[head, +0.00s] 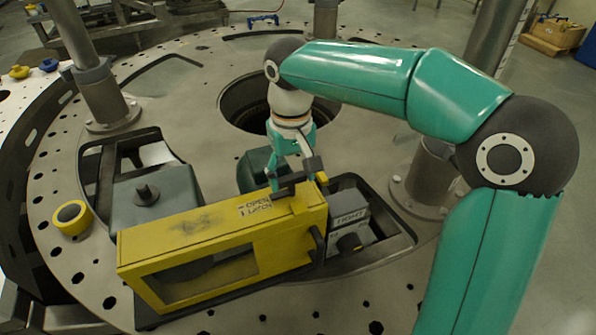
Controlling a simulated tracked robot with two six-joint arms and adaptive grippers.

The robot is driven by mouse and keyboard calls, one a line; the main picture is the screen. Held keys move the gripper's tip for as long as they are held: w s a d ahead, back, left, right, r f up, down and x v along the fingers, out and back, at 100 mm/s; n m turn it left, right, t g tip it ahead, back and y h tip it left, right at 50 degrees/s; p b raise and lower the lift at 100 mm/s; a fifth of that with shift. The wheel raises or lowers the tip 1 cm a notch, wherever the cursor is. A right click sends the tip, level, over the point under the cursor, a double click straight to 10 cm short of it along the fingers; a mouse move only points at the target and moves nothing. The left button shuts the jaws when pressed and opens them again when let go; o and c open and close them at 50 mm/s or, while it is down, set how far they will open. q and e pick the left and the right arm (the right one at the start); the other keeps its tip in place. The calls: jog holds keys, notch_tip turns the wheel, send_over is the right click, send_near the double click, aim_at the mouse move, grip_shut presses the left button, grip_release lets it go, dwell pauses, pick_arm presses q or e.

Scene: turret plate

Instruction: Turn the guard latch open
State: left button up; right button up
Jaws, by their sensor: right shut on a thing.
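The yellow guard (190,230) is a long box frame with an open side window, lying across the front of the round plate. Black lettering on its top reads "OPEN" and "LATCH", with an arrow mark. The guard latch (290,181) is a dark bar at the guard's right end, beside the lettering. My right gripper (290,178) comes down from above and is shut on the latch; its teal fingers partly hide the latch. My left gripper is not in view.
A grey block with a knob (147,196) sits left of the guard. A small box with a dial (350,232) is close at its right. A yellow roll (72,217) lies at the plate's left. Posts (95,90) and a round hole (245,105) stand behind.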

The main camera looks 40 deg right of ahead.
aim_at(292, 178)
jog(key=shift+w+r+m, duration=0.2)
jog(key=shift+m, duration=0.1)
jog(key=o, duration=1.1)
jog(key=shift+o, duration=0.2)
jog(key=shift+f, duration=0.1)
notch_tip(292, 178, up, 12)
jog(key=shift+s+f, duration=0.1)
jog(key=shift+s, duration=0.05)
